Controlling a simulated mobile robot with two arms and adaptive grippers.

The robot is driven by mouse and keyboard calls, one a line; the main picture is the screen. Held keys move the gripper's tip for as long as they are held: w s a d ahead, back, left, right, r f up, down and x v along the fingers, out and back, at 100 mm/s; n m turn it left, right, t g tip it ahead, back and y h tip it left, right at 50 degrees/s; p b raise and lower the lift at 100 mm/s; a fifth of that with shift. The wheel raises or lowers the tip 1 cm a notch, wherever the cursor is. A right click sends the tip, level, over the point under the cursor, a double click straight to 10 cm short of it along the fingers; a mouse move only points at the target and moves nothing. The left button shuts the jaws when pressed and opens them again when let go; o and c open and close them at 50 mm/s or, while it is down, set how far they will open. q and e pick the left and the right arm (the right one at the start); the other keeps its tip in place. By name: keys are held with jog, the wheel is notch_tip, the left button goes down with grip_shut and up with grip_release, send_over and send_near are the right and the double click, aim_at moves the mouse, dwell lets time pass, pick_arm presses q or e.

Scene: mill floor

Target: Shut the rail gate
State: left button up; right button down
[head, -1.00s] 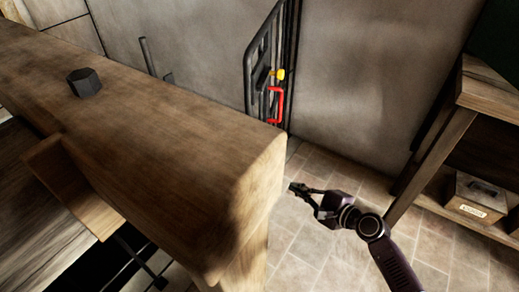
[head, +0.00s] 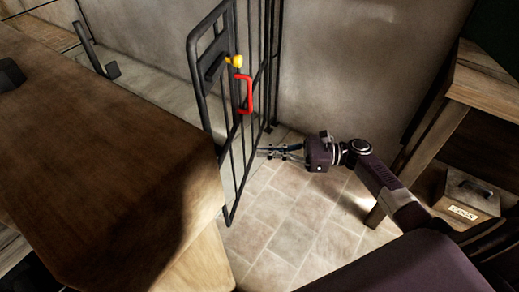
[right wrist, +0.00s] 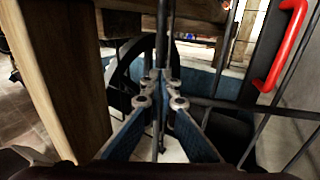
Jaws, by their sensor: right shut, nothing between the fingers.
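The rail gate (head: 229,165) is a frame of black bars standing out from the wall at an angle. Its near upright carries a black latch plate, a yellow knob (head: 235,61) and a red handle (head: 250,95). The red handle also shows at the upper right in the right wrist view (right wrist: 288,48). My right gripper (head: 262,153) is shut and empty, below and to the right of the red handle, close to the bars. In the right wrist view its blue fingers (right wrist: 160,77) meet, with dark bars just beyond; contact is unclear. My left gripper is out of view.
A thick wooden beam (head: 110,150) fills the left and hides part of the gate's lower near side. A wooden bench (head: 483,75) stands at the right, with a labelled box (head: 467,208) under it. Tiled floor (head: 300,215) between them is clear.

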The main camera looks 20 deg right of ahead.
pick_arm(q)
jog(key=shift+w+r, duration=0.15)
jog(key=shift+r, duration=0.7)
pick_arm(e)
jog(key=x, duration=1.1)
jog(key=shift+w+a, duration=0.15)
jog(key=shift+a, duration=0.05)
